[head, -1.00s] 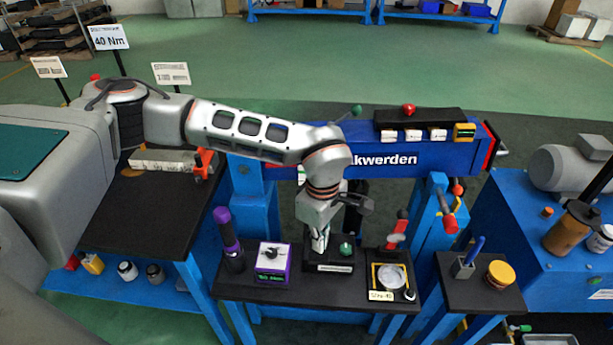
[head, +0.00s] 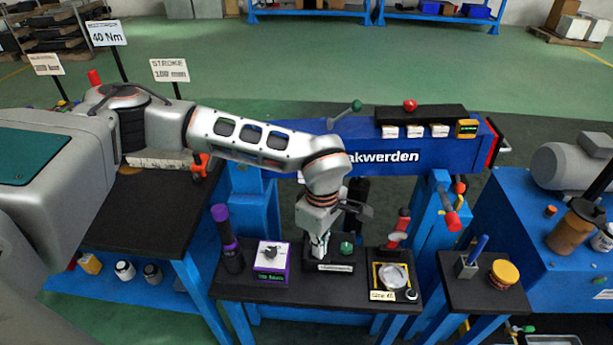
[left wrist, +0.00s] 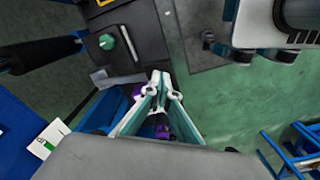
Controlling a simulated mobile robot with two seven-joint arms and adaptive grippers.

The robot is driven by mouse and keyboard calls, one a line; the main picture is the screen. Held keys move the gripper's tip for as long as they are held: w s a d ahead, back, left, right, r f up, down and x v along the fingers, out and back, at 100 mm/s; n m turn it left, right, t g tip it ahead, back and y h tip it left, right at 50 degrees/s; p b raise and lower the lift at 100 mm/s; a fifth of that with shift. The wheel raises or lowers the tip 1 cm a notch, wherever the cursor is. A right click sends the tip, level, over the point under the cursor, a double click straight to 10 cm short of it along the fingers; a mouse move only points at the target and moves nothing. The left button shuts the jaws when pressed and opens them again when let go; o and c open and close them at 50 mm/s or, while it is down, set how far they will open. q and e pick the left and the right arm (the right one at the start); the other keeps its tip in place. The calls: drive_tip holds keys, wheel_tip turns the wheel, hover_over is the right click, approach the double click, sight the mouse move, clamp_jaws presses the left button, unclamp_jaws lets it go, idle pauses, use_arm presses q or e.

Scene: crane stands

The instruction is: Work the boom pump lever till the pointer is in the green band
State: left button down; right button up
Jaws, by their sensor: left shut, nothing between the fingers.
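My left gripper (head: 319,252) is shut and empty. It points down at the left part of a black block (head: 333,267) with a pale label and a green knob (head: 346,248); I cannot tell whether it touches. In the left wrist view, the shut fingers (left wrist: 160,85) are beside this block, its green knob (left wrist: 107,42) and a black bar (left wrist: 40,55), possibly the pump lever. A round pale dial (head: 393,276) sits in a yellow-edged tray to the right; its pointer and any green band are too small to read. My right gripper is out of view.
A purple-edged box with a black knob (head: 271,253) and a purple-topped tool (head: 224,226) stand left of the block. The blue boom (head: 430,160) runs behind, with a green-tipped lever (head: 356,106). A pen holder (head: 466,267) and yellow jar (head: 502,274) stand right.

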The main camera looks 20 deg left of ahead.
use_arm(q)
drive_tip(key=shift+f+b, duration=0.95)
drive_tip(key=shift+f, duration=1.1)
drive_tip(key=shift+w+a, duration=0.1)
drive_tip(key=shift+r+p, duration=2.15)
drive_tip(key=shift+r, duration=1.25)
drive_tip(key=shift+r, duration=0.2)
